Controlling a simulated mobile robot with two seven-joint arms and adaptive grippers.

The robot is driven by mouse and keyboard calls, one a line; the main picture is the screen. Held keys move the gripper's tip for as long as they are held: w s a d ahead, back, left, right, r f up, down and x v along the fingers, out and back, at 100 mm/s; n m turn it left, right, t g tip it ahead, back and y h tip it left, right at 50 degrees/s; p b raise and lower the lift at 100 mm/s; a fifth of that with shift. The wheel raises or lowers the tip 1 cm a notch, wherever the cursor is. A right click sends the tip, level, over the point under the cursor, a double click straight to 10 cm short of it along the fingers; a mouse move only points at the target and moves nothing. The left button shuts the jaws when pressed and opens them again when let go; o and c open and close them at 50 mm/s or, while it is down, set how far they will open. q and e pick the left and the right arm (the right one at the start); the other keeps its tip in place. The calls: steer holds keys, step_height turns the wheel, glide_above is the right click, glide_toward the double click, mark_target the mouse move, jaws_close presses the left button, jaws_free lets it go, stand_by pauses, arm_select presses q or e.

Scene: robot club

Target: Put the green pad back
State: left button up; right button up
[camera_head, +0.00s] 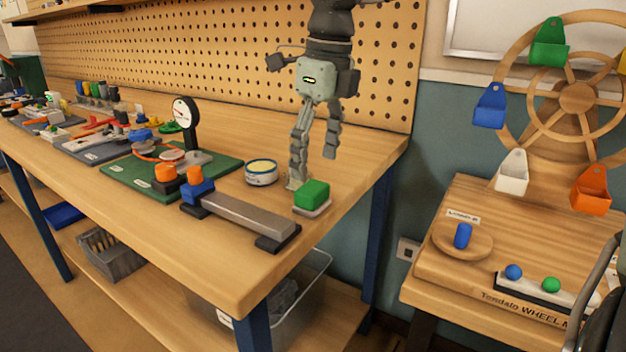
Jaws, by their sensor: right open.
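A small green pad (313,191), shaped like a block, sits on a thin pale base near the right end of the workbench. My right gripper (313,168) comes down from above, over the bench, just behind and above the green pad. Its two fingers are apart and nothing shows between them. Its left fingertip is low, close to the pad's left rear side; I cannot tell whether it touches anything. My left gripper is not in view.
A grey bar (235,217) with a blue block (198,190) lies left of the pad. A round tin (261,173), a dial gauge (185,115) and a green mat (125,182) are farther left. Pegboard (200,55) stands behind. A wheel with coloured buckets (590,190) stands on the right table.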

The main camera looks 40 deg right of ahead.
mark_target(319, 189)
step_height(319, 189, up, 6)
steer(key=shift+s, duration=0.35)
